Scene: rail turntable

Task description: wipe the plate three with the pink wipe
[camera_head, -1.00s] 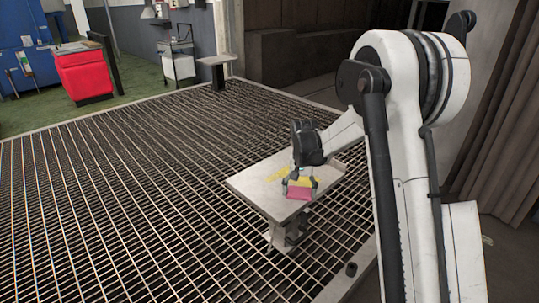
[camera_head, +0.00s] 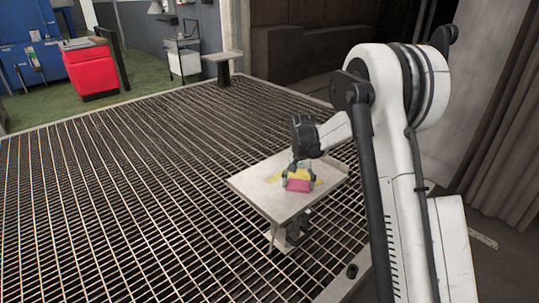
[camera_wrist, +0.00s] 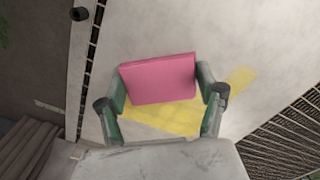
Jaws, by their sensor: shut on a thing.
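The pink wipe (camera_head: 298,186) is a block held between the fingers of my gripper (camera_head: 299,179). In the wrist view the pink wipe (camera_wrist: 158,79) sits squarely between both green-grey fingers of my gripper (camera_wrist: 161,80). It is over the pale flat plate (camera_head: 257,187), which stands on a post. I cannot tell whether the wipe touches the plate. No number is legible on the plate.
A metal grating (camera_head: 130,210) surrounds the plate. A red cabinet (camera_head: 92,70) and a trolley (camera_head: 184,62) are farther back. A curtain (camera_head: 505,150) hangs at the right.

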